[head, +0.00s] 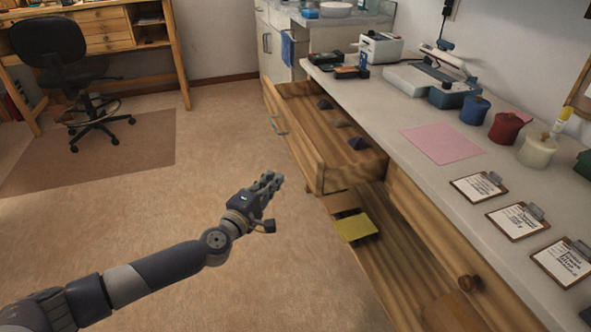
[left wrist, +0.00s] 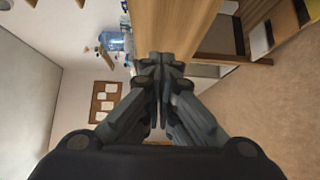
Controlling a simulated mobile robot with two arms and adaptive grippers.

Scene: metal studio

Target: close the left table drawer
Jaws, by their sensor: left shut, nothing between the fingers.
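The left table drawer (head: 298,148) is wooden and stands pulled out from under the long counter in the head view. In the left wrist view the shut fingers (left wrist: 157,68) point at a wooden surface (left wrist: 175,25), which looks like the drawer front. Whether they touch it I cannot tell. My right gripper is not in view.
The counter (head: 420,115) carries a pink sheet (head: 442,144), a scale-like device (head: 432,82), lidded jars and clipboards. Below the drawer is an open shelf with a yellow item (head: 356,226). Floor at left is free; an office chair (head: 55,55) stands behind.

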